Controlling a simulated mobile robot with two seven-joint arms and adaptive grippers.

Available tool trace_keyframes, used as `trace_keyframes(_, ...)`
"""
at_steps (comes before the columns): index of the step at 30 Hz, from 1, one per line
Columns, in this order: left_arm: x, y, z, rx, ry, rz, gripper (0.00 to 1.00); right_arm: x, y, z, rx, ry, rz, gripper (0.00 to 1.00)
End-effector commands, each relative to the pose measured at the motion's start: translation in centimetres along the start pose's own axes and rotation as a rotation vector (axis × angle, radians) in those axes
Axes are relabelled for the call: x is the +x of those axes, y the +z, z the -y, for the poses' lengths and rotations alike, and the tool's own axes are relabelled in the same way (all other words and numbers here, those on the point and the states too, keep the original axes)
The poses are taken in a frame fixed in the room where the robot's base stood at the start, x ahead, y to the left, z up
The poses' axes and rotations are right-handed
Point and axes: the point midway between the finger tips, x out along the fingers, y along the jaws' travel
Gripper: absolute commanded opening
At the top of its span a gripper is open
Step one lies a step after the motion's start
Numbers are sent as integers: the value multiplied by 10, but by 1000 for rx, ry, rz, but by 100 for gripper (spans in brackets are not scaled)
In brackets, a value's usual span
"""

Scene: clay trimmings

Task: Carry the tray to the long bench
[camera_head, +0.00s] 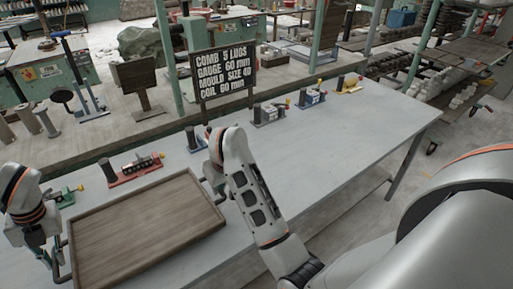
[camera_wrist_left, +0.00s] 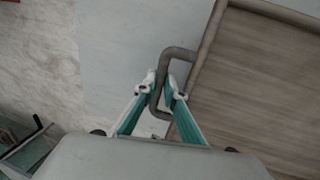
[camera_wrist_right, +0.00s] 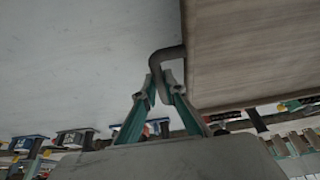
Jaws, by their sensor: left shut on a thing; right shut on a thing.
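The tray (camera_head: 150,232) is a shallow rectangular wooden tray with a metal handle at each short end. In the head view it is over the left part of a long grey bench top. It looks empty. My left gripper (camera_head: 52,258) is at its left end; in the left wrist view the fingers (camera_wrist_left: 163,92) are shut on the bent handle (camera_wrist_left: 180,53). My right gripper (camera_head: 215,185) is at its right end; in the right wrist view the fingers (camera_wrist_right: 160,88) are shut on the other handle (camera_wrist_right: 165,55). I cannot tell whether the tray touches the bench.
The grey bench (camera_head: 330,135) is clear to the right of the tray. Along its back edge stand a red fixture (camera_head: 135,170), blue ones (camera_head: 268,113) and a yellow one (camera_head: 347,84). A black sign (camera_head: 224,74) stands behind. Machines fill the back left.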

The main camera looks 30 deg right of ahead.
Motion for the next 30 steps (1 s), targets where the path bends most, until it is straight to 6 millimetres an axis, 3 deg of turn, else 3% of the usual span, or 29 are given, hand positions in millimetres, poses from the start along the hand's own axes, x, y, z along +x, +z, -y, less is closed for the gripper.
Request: trace_keyframes(30,40,0,7,-2,1,-1,0,37,15,-2,3,4,-2,0)
